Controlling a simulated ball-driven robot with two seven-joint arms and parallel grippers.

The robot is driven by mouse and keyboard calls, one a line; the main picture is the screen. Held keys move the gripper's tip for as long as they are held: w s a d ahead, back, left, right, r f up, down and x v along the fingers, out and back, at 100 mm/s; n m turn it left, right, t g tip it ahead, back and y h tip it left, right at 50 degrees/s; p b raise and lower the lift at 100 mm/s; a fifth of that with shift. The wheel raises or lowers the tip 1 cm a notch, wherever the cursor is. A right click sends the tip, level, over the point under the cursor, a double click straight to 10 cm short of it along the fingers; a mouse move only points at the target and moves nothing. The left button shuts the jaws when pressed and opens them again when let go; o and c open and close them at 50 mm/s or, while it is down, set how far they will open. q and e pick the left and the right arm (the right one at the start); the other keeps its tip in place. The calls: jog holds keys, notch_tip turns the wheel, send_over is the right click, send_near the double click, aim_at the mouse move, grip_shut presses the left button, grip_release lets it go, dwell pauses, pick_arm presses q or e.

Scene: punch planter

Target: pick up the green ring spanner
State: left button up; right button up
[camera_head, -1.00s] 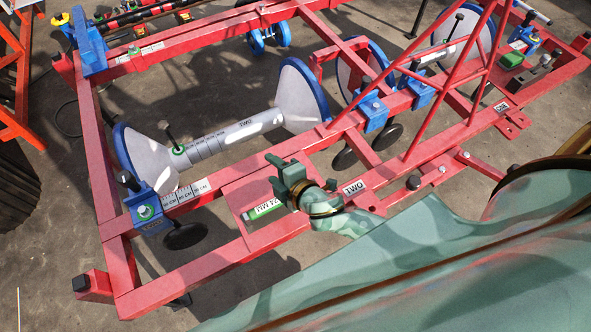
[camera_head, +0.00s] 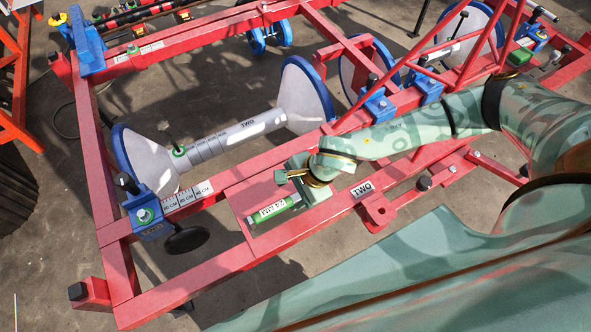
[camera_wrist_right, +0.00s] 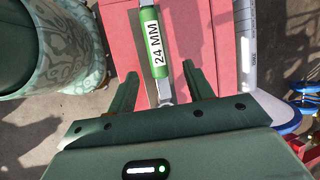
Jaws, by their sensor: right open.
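The green ring spanner (camera_head: 272,208), with a white "24 MM" label, lies on a flat red plate (camera_head: 240,197) of the frame. In the right wrist view the spanner (camera_wrist_right: 152,45) runs up the picture, its grey shaft end between the fingers. My right gripper (camera_head: 287,178) is at the spanner's upper right end in the head view. In the wrist view the right gripper (camera_wrist_right: 163,88) is open, one finger on each side of the shaft, touching neither side visibly. The spanner's far end is partly hidden by the gripper. My left gripper is not in view.
The red frame (camera_head: 200,265) surrounds the plate. A grey roller marked "TWO" (camera_head: 225,142) with white, blue-rimmed discs (camera_head: 302,92) lies behind it. A blue clamp (camera_head: 148,212) with a black knob stands at left.

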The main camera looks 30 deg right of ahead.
aim_at(280, 205)
jog(key=b+x, duration=0.1)
jog(key=x, duration=0.3)
jog(key=shift+a+f, duration=0.1)
jog(key=shift+f, duration=0.15)
jog(key=b+x, duration=0.2)
jog(key=x, duration=0.1)
jog(key=b+x, duration=0.1)
jog(key=shift+s+f, duration=0.25)
jog(key=shift+f, duration=0.3)
jog(key=shift+w+f, duration=0.1)
jog(key=shift+f, duration=0.05)
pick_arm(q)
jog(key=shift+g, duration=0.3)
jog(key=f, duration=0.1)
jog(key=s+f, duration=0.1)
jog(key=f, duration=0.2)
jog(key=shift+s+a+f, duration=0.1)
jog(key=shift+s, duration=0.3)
pick_arm(e)
grip_shut()
jog(key=shift+r, duration=0.25)
